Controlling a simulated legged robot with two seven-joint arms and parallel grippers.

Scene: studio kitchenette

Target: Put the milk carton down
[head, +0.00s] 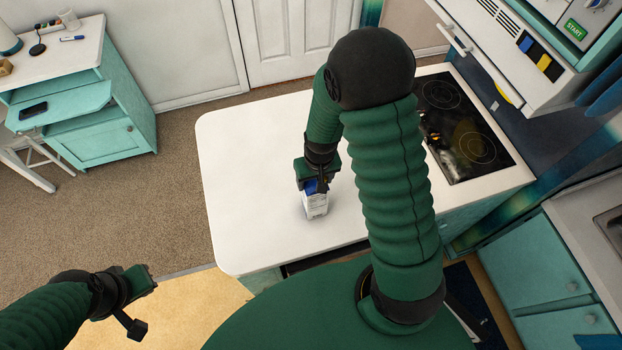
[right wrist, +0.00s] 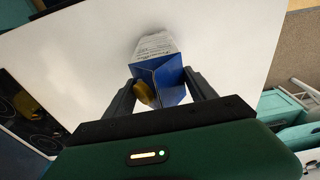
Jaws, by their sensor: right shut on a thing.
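The milk carton (head: 315,203) is white and blue. It is at the white countertop (head: 240,170), below my right gripper (head: 318,182). In the right wrist view the carton (right wrist: 158,68) sits between the two fingers of my right gripper (right wrist: 160,92), with its blue top and a yellow cap toward the camera. The right gripper is shut on it. The carton looks upright, and its base appears at or very near the counter; I cannot tell if it touches. My left gripper (head: 142,305) is empty, its fingers apart, at the lower left, away from the counter.
A black cooktop (head: 460,130) with a shiny item on it lies right of my right arm. The counter left of the carton is bare. A teal desk (head: 100,130) stands at the far left. A white oven or microwave unit (head: 520,50) is at the upper right.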

